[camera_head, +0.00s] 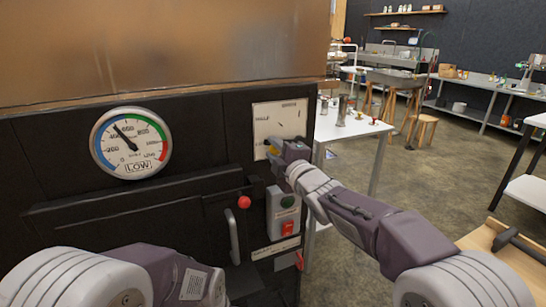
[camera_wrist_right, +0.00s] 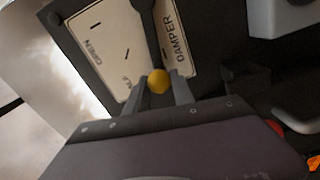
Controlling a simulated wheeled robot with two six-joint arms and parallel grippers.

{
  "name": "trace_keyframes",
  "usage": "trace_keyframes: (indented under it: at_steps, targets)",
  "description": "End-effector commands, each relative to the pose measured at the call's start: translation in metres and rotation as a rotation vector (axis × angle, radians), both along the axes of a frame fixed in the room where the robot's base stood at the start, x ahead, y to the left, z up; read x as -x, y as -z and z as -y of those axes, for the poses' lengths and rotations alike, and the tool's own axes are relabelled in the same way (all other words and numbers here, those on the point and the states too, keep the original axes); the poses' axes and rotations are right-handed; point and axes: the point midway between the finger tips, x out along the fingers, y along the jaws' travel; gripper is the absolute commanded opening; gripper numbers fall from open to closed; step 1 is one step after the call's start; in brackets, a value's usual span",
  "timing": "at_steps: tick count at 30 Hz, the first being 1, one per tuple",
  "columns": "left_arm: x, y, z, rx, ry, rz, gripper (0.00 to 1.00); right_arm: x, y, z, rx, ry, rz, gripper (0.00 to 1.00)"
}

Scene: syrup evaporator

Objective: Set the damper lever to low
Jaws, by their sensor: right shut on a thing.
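The damper plate (camera_head: 283,118) is a cream panel on the dark front, with tick marks and lettering; it also shows in the right wrist view (camera_wrist_right: 113,48), where "DAMPER" and "OPEN" can be read. The damper lever is a dark bar (camera_wrist_right: 146,18) over this plate with a yellow knob (camera_wrist_right: 158,82) at its end. My right gripper (camera_head: 273,151) is at the plate's lower edge, its two fingers (camera_wrist_right: 160,90) shut around the yellow knob. My gripper hides part of the lever in the head view. Only links of my left arm show; its gripper is out of view.
A round gauge (camera_head: 131,143) marked "LOW" is on the dark front at left. A red knob (camera_head: 244,202) and a grey switch box (camera_head: 284,212) with green and red buttons sit below the plate. A white table (camera_head: 352,128) stands behind my right arm.

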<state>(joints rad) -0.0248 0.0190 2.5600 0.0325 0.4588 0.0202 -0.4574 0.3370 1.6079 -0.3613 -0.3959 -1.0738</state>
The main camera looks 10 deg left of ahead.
Motion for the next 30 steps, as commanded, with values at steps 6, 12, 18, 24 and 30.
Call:
trace_keyframes:
  at_steps: [6, 12, 18, 24, 30]
  targets:
    - [0.0, 0.026, 0.0, 0.0, 0.0, 0.0, 0.34, -0.001, 0.014, 0.002, 0.087, 0.003, 0.063, 0.0]
    - [0.0, 0.034, 0.0, 0.0, 0.0, 0.0, 0.34, -0.001, 0.017, 0.002, 0.131, 0.003, 0.093, 0.0]
    - [0.0, 0.036, 0.0, 0.0, 0.0, 0.0, 0.34, -0.001, 0.017, 0.002, 0.145, 0.003, 0.103, 0.0]
    - [0.0, 0.036, 0.0, 0.0, 0.0, 0.0, 0.34, -0.002, 0.016, 0.003, 0.146, 0.004, 0.103, 0.0]
    - [0.0, 0.036, 0.0, 0.0, 0.0, 0.0, 0.34, -0.002, 0.016, 0.003, 0.145, 0.004, 0.103, 0.46]
